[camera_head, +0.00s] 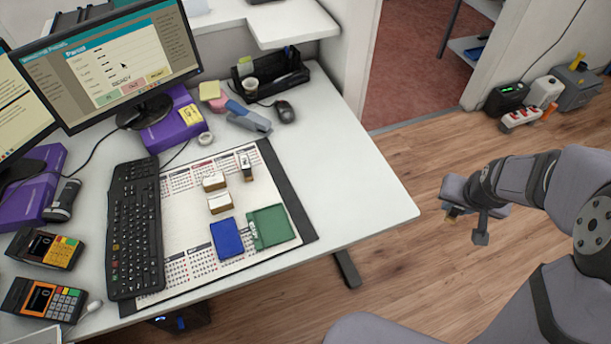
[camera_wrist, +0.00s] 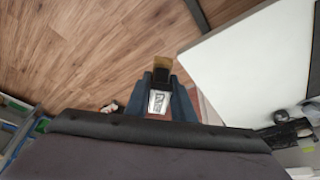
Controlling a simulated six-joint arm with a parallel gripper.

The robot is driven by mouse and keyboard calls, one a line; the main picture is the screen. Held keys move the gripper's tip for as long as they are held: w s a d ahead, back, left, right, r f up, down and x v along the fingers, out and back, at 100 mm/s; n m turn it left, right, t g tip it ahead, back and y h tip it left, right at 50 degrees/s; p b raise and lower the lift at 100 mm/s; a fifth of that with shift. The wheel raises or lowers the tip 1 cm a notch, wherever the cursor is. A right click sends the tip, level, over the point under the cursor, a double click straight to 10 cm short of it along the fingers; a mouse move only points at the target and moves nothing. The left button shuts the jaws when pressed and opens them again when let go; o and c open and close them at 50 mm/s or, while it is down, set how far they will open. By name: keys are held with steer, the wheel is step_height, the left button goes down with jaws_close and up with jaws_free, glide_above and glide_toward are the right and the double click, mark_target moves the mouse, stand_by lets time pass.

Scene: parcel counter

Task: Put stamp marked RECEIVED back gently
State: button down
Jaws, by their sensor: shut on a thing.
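My gripper (camera_wrist: 162,98) is shut on a stamp (camera_wrist: 163,64). The stamp has a brown end beyond the fingertips and a pale labelled face between the dark fingers; I cannot read the label surely. On the desk calendar mat (camera_head: 185,245) are two pale blocks (camera_head: 215,182) (camera_head: 220,203), an upright black and white piece (camera_head: 245,165), a blue pad (camera_head: 227,238) and an open green pad (camera_head: 270,226).
The keyboard (camera_head: 134,228) lies left of the mat. The desk's right end (camera_head: 365,195) is clear. Two card terminals (camera_head: 45,248) (camera_head: 42,299) stand at left.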

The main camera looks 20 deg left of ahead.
steer(key=w+a+f+n+y+b, duration=0.1)
steer(key=w+a+f+n, duration=0.15)
steer(key=a, duration=1.15)
steer(key=w+a+f+n+y+b, duration=0.1)
steer(key=a+n, duration=0.2)
steer(key=a, duration=1)
steer(key=s+a+f+n, duration=0.1)
steer(key=s+a, duration=0.2)
steer(key=a, duration=0.4)
steer(key=s+a+f+n+g+b, duration=0.1)
steer(key=s+a, duration=0.3)
steer(key=a, duration=0.4)
steer(key=s+a+f+n+y+b, duration=0.1)
steer(key=s+a, duration=0.3)
steer(key=a, duration=0.4)
steer(key=shift+s+f+n, duration=0.2)
steer(key=shift+f+n, duration=0.05)
steer(key=shift+f, duration=0.15)
steer(key=shift+f, duration=0.2)
steer(key=shift+f+b, duration=1.55)
steer(key=shift+f, duration=0.4)
steer(key=shift+f, duration=0.4)
steer(key=c, duration=1.4)
jaws_free()
steer(key=shift+c, duration=0.2)
